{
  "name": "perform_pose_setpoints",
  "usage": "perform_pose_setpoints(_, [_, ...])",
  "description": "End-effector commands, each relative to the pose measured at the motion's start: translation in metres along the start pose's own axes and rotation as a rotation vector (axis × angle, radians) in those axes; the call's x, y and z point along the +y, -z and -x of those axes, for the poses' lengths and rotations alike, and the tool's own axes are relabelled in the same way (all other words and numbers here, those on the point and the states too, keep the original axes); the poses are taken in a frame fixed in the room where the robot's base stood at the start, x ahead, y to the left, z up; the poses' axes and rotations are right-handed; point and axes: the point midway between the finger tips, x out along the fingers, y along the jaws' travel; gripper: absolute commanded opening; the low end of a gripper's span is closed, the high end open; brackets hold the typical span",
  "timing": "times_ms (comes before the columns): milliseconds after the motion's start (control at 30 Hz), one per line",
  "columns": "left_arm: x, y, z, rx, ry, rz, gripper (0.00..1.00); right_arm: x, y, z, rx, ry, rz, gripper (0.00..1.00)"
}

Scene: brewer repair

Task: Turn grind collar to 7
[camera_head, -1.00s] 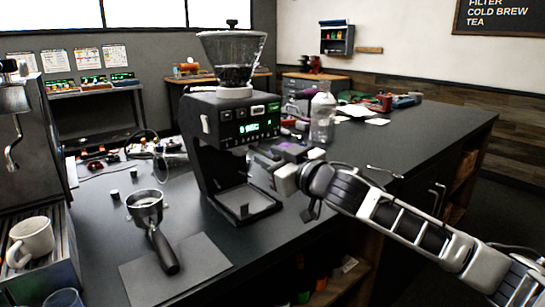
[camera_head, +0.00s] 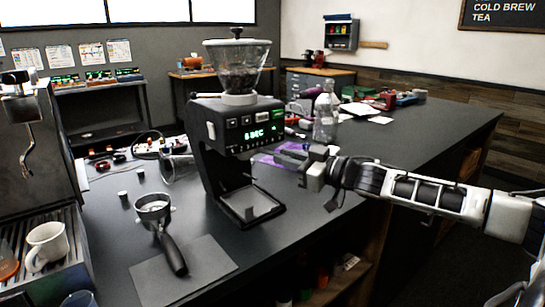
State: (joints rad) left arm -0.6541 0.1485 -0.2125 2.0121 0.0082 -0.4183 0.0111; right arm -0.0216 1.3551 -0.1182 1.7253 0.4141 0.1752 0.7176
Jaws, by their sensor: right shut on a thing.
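The grinder (camera_head: 222,128) stands upright on the dark counter with a lit green display too small to read surely. A pale collar (camera_head: 239,99) sits under its clear hopper (camera_head: 238,68), which holds dark beans. Any numbers on the collar are too small to read. My right gripper (camera_head: 286,156) is beside the grinder's right front, below collar height and apart from the collar. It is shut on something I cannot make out. A purple patch (camera_head: 262,158) shows by its fingertips; whether it is held is unclear. My left gripper is not in view.
A portafilter (camera_head: 154,210) rests near a grey mat (camera_head: 190,272) at the front. An espresso machine (camera_head: 30,150) with a white mug (camera_head: 46,245) is at left. A clear bottle (camera_head: 325,115) stands behind my right gripper. The counter's right part is mostly clear.

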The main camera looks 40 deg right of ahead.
Motion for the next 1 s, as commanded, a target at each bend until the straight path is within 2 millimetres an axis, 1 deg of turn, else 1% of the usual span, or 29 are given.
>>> perform_pose_setpoints(100, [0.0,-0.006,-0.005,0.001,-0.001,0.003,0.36,0.007,-0.002,0.002,0.017,0.051,0.006,0.0])
perform_pose_setpoints(233, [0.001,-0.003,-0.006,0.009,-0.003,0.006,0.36,0.012,-0.002,0.006,0.019,0.092,0.003,0.0])
perform_pose_setpoints(367, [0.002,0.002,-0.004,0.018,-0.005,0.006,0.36,0.013,-0.002,0.007,0.016,0.11,0.0,0.0])
perform_pose_setpoints(600, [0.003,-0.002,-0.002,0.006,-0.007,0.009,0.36,0.013,-0.002,0.007,0.015,0.109,0.0,0.0])
perform_pose_setpoints(633, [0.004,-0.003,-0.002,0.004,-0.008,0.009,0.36,0.013,-0.002,0.007,0.015,0.109,0.0,0.2])
perform_pose_setpoints(667, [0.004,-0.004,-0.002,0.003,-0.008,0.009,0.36,0.013,-0.002,0.007,0.015,0.108,0.0,0.28])
perform_pose_setpoints(700, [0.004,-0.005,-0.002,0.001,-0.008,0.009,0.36,0.013,-0.002,0.007,0.015,0.108,0.0,0.32])
perform_pose_setpoints(1000, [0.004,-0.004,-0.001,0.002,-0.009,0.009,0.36,0.013,-0.001,0.007,0.017,0.11,0.0,0.32])
